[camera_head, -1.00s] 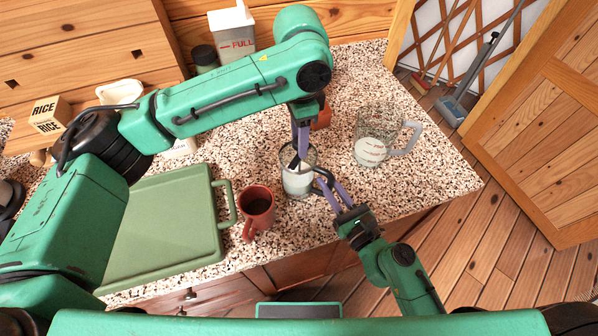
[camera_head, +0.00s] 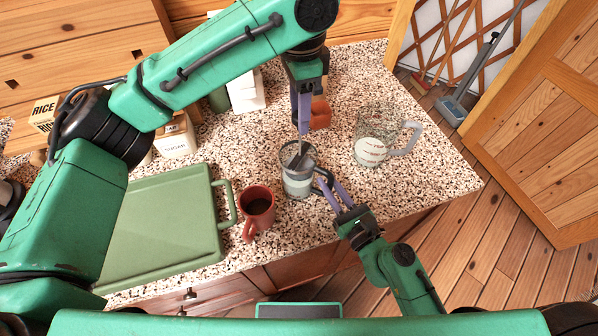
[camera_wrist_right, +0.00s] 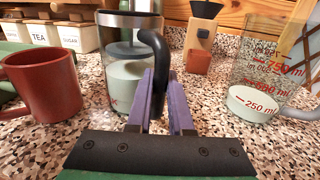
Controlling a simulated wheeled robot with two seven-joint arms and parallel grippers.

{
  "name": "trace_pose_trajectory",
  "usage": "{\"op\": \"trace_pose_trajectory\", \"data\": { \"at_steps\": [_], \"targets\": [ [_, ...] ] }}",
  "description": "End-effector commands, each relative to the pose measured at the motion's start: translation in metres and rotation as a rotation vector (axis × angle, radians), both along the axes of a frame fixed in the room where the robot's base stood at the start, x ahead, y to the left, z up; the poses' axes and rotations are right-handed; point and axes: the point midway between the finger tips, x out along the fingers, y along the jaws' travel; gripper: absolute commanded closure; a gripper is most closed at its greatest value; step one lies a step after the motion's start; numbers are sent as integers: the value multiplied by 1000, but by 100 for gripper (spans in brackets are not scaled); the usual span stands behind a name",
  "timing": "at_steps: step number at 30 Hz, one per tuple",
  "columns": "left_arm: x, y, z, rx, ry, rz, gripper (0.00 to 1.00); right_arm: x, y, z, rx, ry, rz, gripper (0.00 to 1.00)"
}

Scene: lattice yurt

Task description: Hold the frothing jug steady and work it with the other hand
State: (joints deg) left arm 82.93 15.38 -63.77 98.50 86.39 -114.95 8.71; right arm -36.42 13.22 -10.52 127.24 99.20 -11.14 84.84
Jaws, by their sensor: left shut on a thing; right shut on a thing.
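The frothing jug (camera_head: 298,187), clear with white milk inside, stands upright on the speckled counter. It also shows in the right wrist view (camera_wrist_right: 120,88), with the plunger disc (camera_wrist_right: 128,50) above the milk on a thin rod. My right gripper (camera_head: 329,187) is shut on its dark curved handle (camera_wrist_right: 158,62), at the jug's right side. My left gripper (camera_head: 303,130) is above the jug, shut on the top of the plunger; its fingers hide the knob. My left gripper is out of the right wrist view.
A red mug (camera_head: 257,207) stands close left of the jug, beside a green tray (camera_head: 155,228). A glass measuring jug (camera_head: 370,140) with some milk is to the right. An orange-red object (camera_head: 320,114) sits behind. The right counter end is clear.

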Motion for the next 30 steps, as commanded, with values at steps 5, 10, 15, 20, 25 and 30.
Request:
{"op": "trace_pose_trajectory", "data": {
  "at_steps": [5,10,15,20,25,30],
  "targets": [
    [0,0,-7,0,2,2,86,-1,0,-1,-1,3,0,100],
    [0,1,-36,2,4,3,86,-1,0,-1,-1,3,1,100],
    [0,1,-65,2,4,3,86,-1,0,-1,-1,2,1,100],
    [0,0,-73,0,0,2,86,-1,0,-1,-1,2,1,100],
    [0,0,-73,0,0,1,86,-1,0,-1,-1,2,1,100],
    [0,0,-68,-1,0,1,86,0,0,-1,-1,2,1,100]
  ]
}}
